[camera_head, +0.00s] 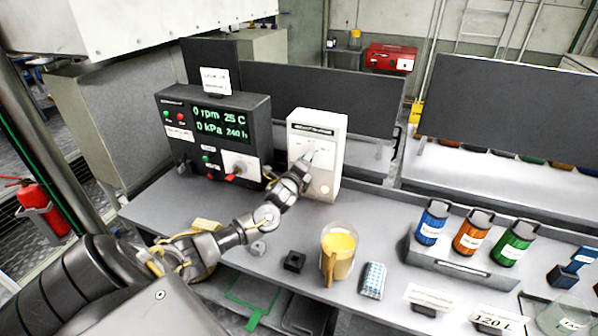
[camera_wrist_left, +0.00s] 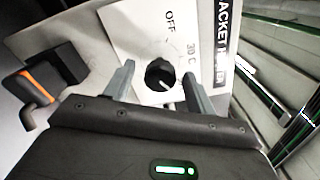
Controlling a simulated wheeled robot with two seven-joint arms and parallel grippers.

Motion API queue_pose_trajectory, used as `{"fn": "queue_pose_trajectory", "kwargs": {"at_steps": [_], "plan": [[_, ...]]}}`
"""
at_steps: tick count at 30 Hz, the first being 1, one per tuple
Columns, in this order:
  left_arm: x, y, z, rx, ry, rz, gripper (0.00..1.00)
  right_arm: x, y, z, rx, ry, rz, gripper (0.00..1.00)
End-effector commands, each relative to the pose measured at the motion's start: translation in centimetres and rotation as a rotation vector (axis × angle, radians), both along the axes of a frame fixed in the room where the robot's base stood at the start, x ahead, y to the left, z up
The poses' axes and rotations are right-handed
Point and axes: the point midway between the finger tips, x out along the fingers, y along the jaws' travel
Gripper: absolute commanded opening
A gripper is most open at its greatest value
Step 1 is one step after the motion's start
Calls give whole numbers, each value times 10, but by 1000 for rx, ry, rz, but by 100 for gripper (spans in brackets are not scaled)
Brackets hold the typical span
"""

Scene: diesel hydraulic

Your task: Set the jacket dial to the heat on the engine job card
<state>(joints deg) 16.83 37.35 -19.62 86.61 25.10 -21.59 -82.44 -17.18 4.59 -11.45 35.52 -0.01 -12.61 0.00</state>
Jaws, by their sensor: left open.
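The jacket heater (camera_head: 325,140) is a white upright box on the bench, right of the dark control panel. Its black dial (camera_wrist_left: 160,73) shows in the left wrist view on a white face marked OFF and 30 C; a pale mark shows on its lower right, but I cannot tell its exact setting. My left gripper (camera_head: 309,158) is at the heater's front and hides the dial in the head view. In the left wrist view its open fingers (camera_wrist_left: 158,82) stand on either side of the dial. A white card (camera_head: 215,80) stands atop the control panel; its text is unreadable.
The control panel (camera_head: 214,132) reads 0 rpm, 25 C and 0 kPa. A yellow-filled jug (camera_head: 340,256), a dark block (camera_head: 294,261) and a blue-white item (camera_head: 373,280) are nearer on the bench. A tray (camera_head: 462,267) holds blue, orange and green containers at right.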

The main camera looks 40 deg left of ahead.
Motion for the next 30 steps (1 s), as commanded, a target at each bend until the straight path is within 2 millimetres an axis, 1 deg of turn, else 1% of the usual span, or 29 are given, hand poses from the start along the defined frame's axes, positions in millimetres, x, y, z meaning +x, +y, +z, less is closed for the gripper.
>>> {"fn": "queue_pose_trajectory", "kwargs": {"at_steps": [1,6,9,13,18,30], "plan": [[-9,-4,-3,1,2,-4,56,0,0,-4,0,0,0,36],[-42,-15,-4,1,2,-4,56,0,0,-12,0,0,0,36],[-58,-20,-3,0,2,-3,56,0,0,-16,0,0,0,36],[-74,-26,-2,0,2,-1,56,0,0,-19,0,0,0,36],[-82,-28,0,2,1,0,56,0,0,-20,0,0,0,36],[-83,-29,0,1,0,0,56,0,0,-19,0,0,0,36]]}}
